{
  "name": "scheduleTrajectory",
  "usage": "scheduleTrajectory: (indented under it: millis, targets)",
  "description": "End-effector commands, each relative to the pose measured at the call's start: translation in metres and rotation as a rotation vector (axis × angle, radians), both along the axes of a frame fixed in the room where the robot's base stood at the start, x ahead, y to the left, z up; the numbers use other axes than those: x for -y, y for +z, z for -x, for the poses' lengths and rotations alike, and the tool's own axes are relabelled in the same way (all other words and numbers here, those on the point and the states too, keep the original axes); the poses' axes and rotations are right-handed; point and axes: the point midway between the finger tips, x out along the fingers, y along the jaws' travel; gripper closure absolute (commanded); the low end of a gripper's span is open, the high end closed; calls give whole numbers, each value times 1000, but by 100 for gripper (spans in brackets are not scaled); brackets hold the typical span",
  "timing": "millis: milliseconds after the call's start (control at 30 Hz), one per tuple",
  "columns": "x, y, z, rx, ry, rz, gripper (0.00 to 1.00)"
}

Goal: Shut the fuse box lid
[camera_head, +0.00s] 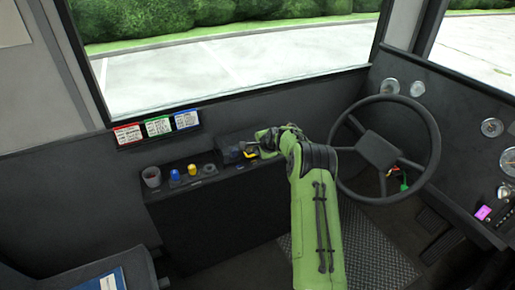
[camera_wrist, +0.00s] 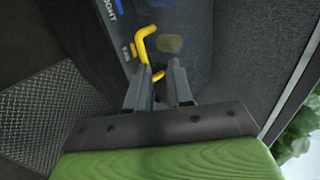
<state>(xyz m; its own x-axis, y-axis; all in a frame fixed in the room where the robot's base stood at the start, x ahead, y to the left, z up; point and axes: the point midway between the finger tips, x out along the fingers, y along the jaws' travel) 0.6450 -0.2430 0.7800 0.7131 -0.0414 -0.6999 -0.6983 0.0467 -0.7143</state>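A dark box (camera_head: 232,141), which looks like the fuse box, stands at the right end of the low console beneath the windshield. A bent yellow handle (camera_head: 250,154) shows at its front, partly beside my gripper. The same yellow handle (camera_wrist: 142,42) is just ahead of my fingers in the wrist view, against a dark panel with white lettering. My gripper (camera_wrist: 158,78) is open, with a gap between its fingers and the handle's lower end near that gap. I cannot tell whether they touch. The lid's angle is unclear, as my arm and hand cover part of the box.
The steering wheel (camera_head: 433,150) stands close on the right of my arm. Red, green and blue cards (camera_head: 157,127) are on the wall behind.

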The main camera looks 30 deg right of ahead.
Motion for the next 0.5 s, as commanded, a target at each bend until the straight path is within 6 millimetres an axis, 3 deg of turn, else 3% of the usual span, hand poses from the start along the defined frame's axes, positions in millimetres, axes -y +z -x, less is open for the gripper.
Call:
scheduleTrajectory:
  millis: [267,500]
  targets:
    - [-1,12,8,4,1,1,79]
    - [-3,57,53,3,-1,2,79]
